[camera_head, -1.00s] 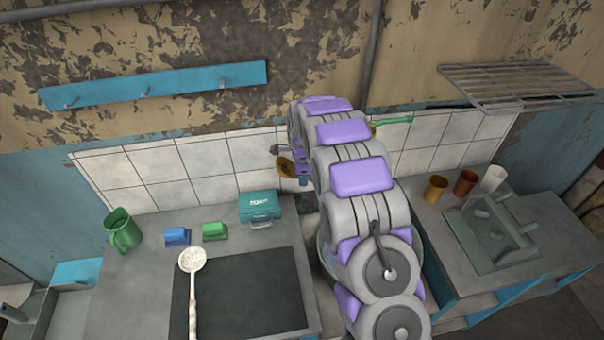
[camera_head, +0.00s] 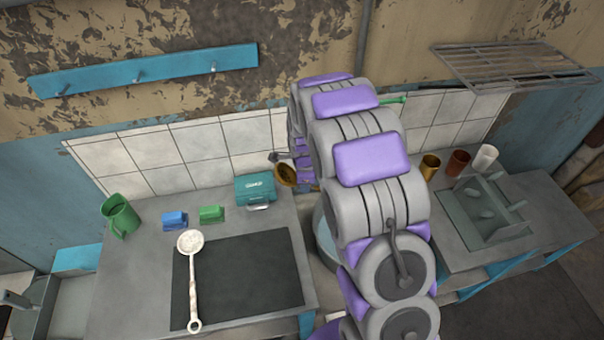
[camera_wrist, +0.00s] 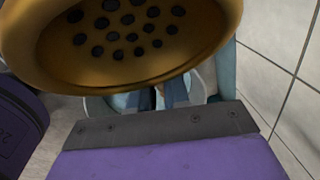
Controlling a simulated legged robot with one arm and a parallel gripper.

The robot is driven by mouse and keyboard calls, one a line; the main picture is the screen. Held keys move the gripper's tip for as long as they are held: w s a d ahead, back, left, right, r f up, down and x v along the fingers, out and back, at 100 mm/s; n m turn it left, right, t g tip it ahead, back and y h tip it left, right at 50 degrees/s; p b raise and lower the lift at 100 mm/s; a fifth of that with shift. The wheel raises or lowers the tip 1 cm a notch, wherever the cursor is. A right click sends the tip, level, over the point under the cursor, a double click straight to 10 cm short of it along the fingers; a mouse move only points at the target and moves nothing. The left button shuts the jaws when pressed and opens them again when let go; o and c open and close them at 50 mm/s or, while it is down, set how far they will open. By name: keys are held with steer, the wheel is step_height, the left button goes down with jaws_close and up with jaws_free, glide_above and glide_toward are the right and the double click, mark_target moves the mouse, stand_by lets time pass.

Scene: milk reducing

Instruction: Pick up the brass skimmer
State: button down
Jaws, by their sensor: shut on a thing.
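The brass skimmer (camera_head: 286,174) shows left of my arm, in front of the tiled wall and right of the teal box. In the wrist view its perforated brass bowl (camera_wrist: 130,45) fills the top, close to the camera. My gripper (camera_head: 303,170) is beside it, mostly hidden behind my arm links. The wrist view shows the gripper's purple body and grey plate (camera_wrist: 165,125) below the bowl. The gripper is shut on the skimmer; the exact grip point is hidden.
A white skimmer (camera_head: 190,280) lies across a black mat (camera_head: 255,280). A teal box (camera_head: 256,189), blue block (camera_head: 174,220), green block (camera_head: 211,214) and green mug (camera_head: 120,216) stand behind it. Cups (camera_head: 458,162) and a grey rack (camera_head: 485,213) are on the right counter.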

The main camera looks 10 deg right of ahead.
steer(key=shift+s, duration=2.75)
